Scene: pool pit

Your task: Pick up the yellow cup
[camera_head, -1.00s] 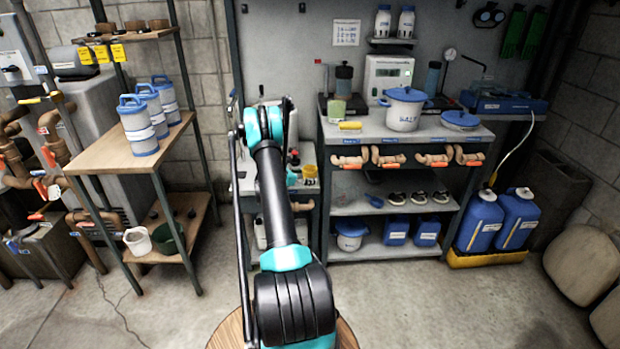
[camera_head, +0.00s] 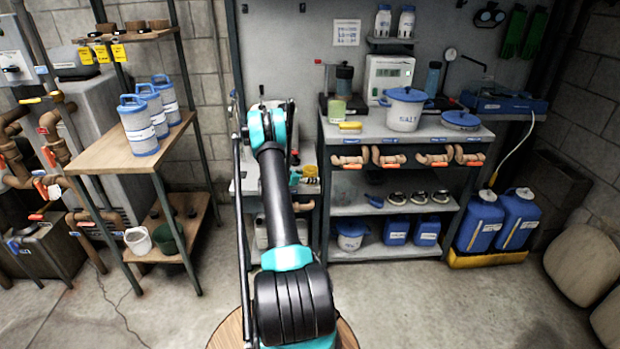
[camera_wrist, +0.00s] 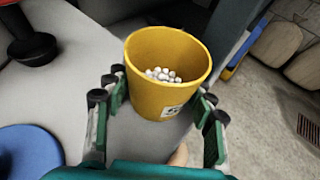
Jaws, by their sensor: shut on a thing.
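The yellow cup (camera_wrist: 165,60) stands roughly upright in the wrist view, with a small label low on its front and several white pellets inside. My gripper (camera_wrist: 162,92) has its green-and-black fingers on either side of the cup's wall and is shut on it. In the head view the yellow cup (camera_head: 311,171) is small, just right of my arm above the low grey bench. My gripper is mostly hidden behind the arm there. I cannot tell if the cup's base is clear of the bench top.
In the wrist view, a blue round thing (camera_wrist: 28,152) lies at lower left and a dark knob-like thing (camera_wrist: 32,48) stands at upper left. The grey shelf unit (camera_head: 345,240) stands close on the right in the head view. Open floor (camera_head: 440,305) lies in front.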

